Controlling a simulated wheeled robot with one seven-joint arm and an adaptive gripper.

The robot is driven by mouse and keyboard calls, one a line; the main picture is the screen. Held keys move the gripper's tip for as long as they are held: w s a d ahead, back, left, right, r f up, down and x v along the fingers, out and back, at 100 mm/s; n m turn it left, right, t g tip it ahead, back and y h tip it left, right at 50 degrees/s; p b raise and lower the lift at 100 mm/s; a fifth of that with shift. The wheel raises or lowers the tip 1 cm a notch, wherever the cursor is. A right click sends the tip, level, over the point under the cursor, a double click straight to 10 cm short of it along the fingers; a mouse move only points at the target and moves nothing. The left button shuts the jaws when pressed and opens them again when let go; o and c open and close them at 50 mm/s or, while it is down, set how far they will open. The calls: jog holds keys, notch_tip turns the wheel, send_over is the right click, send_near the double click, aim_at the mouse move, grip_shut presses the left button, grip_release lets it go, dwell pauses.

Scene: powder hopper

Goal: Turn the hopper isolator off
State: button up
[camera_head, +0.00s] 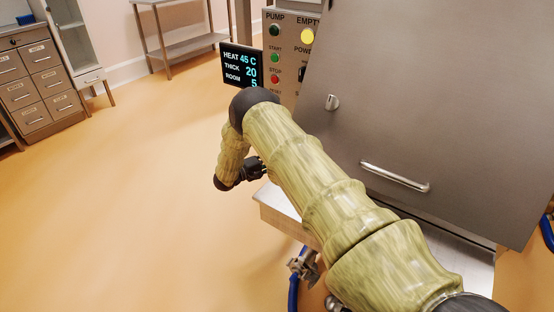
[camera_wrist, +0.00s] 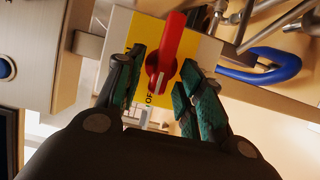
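The isolator is a red rotary handle (camera_wrist: 172,40) on a yellow plate (camera_wrist: 144,32), seen in the wrist view. Its long end points to the top of the picture, tilted slightly right. Black lettering beginning "OF" shows on the yellow below it, partly hidden. My gripper (camera_wrist: 162,68) is open, with one teal-padded finger on each side of the handle. A gap shows between the handle and each finger. In the head view my gripper (camera_head: 254,168) is small and dark beyond my bent arm, and the isolator is not visible there.
A control panel (camera_head: 291,45) with PUMP buttons and a yellow lamp stands behind my arm, beside a black display (camera_head: 241,66). A large metal cover (camera_head: 440,100) with a bar handle fills the right. A blue hose (camera_wrist: 268,68) runs right of the isolator.

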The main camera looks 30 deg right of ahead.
jog(key=a, duration=1.1)
